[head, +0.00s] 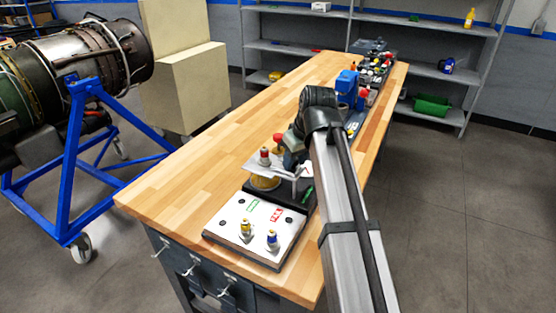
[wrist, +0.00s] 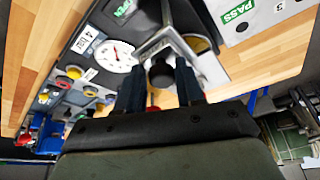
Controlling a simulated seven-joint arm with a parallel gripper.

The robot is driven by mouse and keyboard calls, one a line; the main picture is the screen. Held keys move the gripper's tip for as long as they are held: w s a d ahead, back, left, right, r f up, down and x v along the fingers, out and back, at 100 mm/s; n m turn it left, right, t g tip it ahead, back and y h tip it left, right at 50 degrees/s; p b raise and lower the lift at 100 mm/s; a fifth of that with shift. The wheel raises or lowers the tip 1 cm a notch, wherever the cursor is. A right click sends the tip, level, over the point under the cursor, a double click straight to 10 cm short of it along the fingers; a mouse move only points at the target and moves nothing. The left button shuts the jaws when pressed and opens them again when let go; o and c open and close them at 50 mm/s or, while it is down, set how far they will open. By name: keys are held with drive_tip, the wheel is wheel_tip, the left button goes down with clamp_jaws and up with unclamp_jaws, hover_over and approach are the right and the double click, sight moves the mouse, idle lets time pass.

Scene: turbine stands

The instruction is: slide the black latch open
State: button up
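In the wrist view, the two dark blue fingers of my gripper (wrist: 161,68) stand apart on either side of a black rounded knob (wrist: 161,76), which looks like the black latch. The knob sits just below a light metal bracket (wrist: 168,42). The gap between the fingers is close to the knob's width, and I cannot tell whether they touch it. In the head view, my gripper (head: 293,146) is at the metal plate and bracket (head: 283,168) on the bench, mostly hidden behind my arm. The latch is not clear there.
A white panel (head: 256,227) with two knobs lies at the near end of the wooden bench (head: 190,170). A red knob (head: 278,140) stands close to my gripper. A round gauge (wrist: 115,56) is beside the bracket. Clear wood lies to the left; other devices stand farther back.

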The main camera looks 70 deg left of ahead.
drive_tip(key=o, duration=0.3)
drive_tip(key=shift+d, duration=0.2)
drive_tip(key=shift+o, duration=0.2)
drive_tip(key=v, duration=0.6)
drive_tip(key=shift+r, duration=0.35)
